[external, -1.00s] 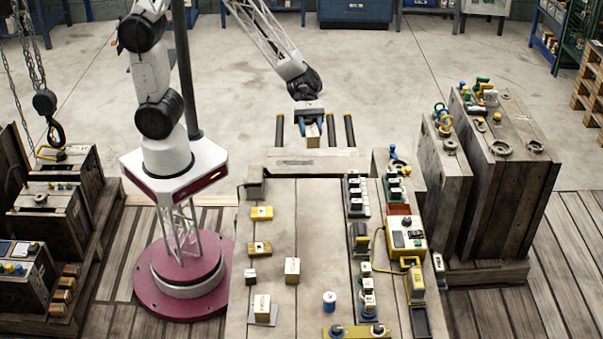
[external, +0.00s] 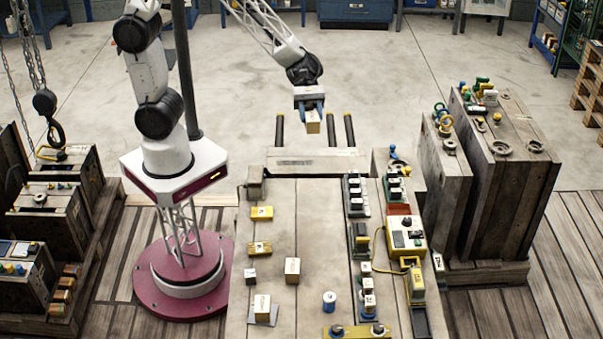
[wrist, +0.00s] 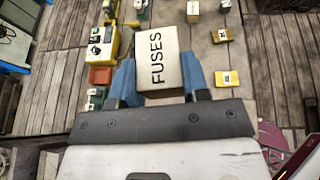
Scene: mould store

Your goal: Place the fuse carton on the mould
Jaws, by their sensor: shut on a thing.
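My gripper (external: 311,105) is shut on the fuse carton (external: 313,123), a small cream box. It holds the carton above the black bars at the table's far end. In the wrist view, the carton (wrist: 157,55) shows the word FUSES between the two blue fingers (wrist: 160,82). Large wooden blocks with rings on top, which look like moulds, stand at the right: a thick one (external: 510,190) and a thinner one (external: 443,185). I cannot tell which the task calls the mould. My gripper is to their left, apart from them.
The table (external: 320,225) below carries several small boxes, yellow pieces and a yellow-and-white device (external: 405,235). A chain hook (external: 53,130) hangs at left.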

